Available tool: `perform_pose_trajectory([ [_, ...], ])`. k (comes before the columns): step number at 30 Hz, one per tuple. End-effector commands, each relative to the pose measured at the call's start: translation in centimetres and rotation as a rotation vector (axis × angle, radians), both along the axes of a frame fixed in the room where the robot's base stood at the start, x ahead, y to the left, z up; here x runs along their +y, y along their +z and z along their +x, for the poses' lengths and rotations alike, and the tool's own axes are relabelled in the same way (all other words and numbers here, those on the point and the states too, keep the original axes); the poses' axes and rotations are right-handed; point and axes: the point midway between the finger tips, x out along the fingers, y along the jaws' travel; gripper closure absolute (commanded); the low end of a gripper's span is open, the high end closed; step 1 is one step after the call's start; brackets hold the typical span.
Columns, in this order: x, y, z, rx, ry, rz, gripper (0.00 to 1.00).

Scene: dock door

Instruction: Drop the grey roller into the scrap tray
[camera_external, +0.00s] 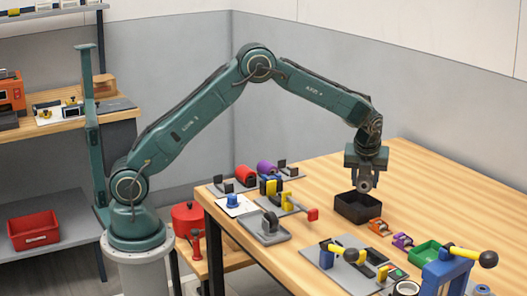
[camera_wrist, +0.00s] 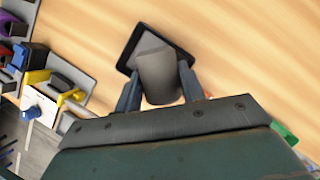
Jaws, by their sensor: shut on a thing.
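My gripper (camera_external: 365,182) points down and is shut on the grey roller (camera_external: 364,187). In the wrist view, the roller (camera_wrist: 158,75) sits between the two fingers of my gripper (camera_wrist: 159,84). The black open tray (camera_external: 346,214), which looks like the scrap tray, stands on the wooden table just below the roller. In the wrist view, the tray's rim (camera_wrist: 127,48) shows behind the roller, which hides much of the tray. The roller appears to be above the tray, apart from its floor; the exact height is hard to tell.
Left are fixtures with a red roller (camera_external: 246,175) and a purple roller (camera_external: 267,168). Yellow-handled clamps stand in front. The table behind is clear.

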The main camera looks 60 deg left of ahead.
Motion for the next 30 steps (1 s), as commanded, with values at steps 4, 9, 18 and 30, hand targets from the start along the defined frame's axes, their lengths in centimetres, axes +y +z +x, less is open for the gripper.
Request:
perform_pose_trajectory([
  [4, 0.0, 0.0, 0.0, -0.001, 0.000, 0.000, 0.57],
  [9, 0.0, 0.1, 0.0, -0.001, 0.000, 0.000, 0.35],
  [18, 0.0, 0.1, 0.0, 0.000, -0.001, 0.000, 0.35],
  [30, -1.0, 3.3, -0.9, -0.003, -0.001, -0.001, 0.35],
])
